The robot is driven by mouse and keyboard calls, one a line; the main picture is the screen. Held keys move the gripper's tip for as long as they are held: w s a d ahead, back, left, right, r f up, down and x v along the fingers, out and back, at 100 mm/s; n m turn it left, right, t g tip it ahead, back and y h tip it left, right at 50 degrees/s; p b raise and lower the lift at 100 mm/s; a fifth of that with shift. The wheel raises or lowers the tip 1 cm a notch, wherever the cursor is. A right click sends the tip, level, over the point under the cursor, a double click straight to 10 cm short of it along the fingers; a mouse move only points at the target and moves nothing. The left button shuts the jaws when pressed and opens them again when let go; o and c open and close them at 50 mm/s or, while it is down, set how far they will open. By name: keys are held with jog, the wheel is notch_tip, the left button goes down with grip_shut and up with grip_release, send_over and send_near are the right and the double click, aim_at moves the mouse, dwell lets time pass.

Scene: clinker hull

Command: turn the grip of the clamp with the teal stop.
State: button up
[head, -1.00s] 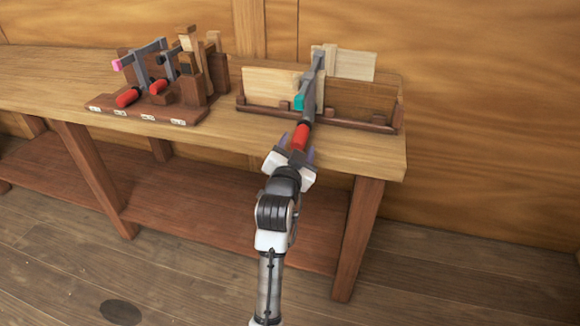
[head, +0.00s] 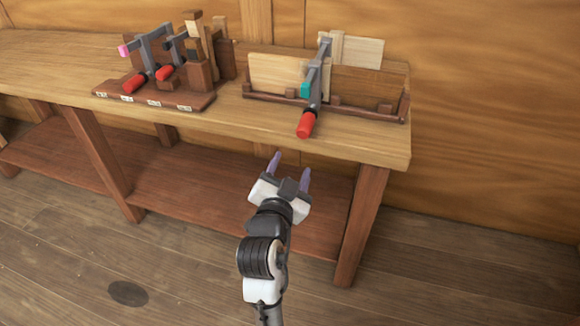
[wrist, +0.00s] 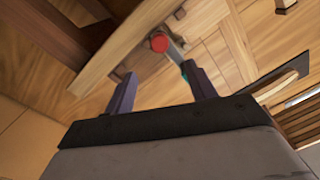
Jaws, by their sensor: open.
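The clamp with the teal stop (head: 305,90) has a grey bar and a red grip (head: 307,124). It sits across the wooden boards in the rack at the right of the bench, its grip pointing out over the bench front. In the wrist view its red grip (wrist: 159,42) shows end-on, beyond and between my fingers, with a bit of teal (wrist: 184,72) near the right finger. My gripper (head: 290,164) is open and empty, in front of the bench edge and apart from the red grip. Nothing lies between its fingers.
The bench (head: 230,120) has a lower shelf (head: 230,190). At the left stands a dark base (head: 155,97) with two more red-gripped clamps, one with a pink stop (head: 124,50), and upright wood blocks. A low-edged rack (head: 345,112) holds boards.

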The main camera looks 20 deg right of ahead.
aim_at(307, 125)
jog(key=w+d+n+p, duration=0.2)
jog(key=w+d, duration=0.1)
jog(key=w, duration=0.1)
jog(key=w+d+n+h+p, duration=0.1)
jog(key=w+d+n+p, duration=0.1)
jog(key=w, duration=0.3)
jog(key=w+d+n+g+p, duration=0.1)
jog(key=w+d+n+p, duration=0.2)
jog(key=w, duration=0.2)
jog(key=shift+w+d+r+n+h, duration=0.15)
jog(key=shift+w+d+n+h, duration=0.15)
jog(key=shift+d, duration=0.1)
jog(key=shift+s, duration=0.1)
jog(key=c, duration=1)
